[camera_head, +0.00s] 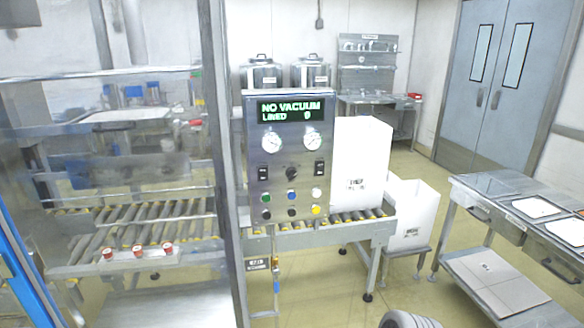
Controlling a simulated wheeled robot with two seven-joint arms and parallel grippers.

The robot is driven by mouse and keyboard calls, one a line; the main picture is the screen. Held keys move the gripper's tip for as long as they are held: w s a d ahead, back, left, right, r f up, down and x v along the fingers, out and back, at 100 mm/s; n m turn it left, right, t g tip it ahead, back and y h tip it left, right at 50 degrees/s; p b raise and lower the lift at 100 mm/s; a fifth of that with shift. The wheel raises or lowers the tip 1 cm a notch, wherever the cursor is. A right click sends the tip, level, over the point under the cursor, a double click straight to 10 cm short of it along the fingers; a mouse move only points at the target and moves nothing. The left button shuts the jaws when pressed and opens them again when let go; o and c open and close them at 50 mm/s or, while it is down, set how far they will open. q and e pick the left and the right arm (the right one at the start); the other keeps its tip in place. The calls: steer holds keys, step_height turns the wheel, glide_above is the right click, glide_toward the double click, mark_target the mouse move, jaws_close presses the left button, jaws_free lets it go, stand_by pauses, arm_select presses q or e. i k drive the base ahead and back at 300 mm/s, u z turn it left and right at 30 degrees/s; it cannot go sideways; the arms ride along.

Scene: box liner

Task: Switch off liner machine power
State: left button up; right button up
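The liner machine's steel control panel (289,150) stands upright near the middle. Its lit display (290,109) reads "NO VACUUM" and "LINED" with a small digit that is hard to read. Two round gauges (272,142) sit below. A left black switch (262,173) and a right black switch (319,169) flank a black knob (292,174). Below are green (266,198), blue (291,195), white (316,193) and yellow (316,209) buttons, and two dark ones. The labels and switch positions are too small to read. Neither gripper is in view.
A roller conveyor (343,219) passes behind the panel, carrying a white box (360,160). Clear guard panels and a steel post (222,150) stand left. A steel table (500,200) stands right. The floor between conveyor and table is partly open. A grey rounded part shows at the bottom edge.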

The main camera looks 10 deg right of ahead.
mark_target(262, 172)
steer(key=z, duration=1.05)
steer(key=i, duration=0.55)
steer(key=u, duration=2.1)
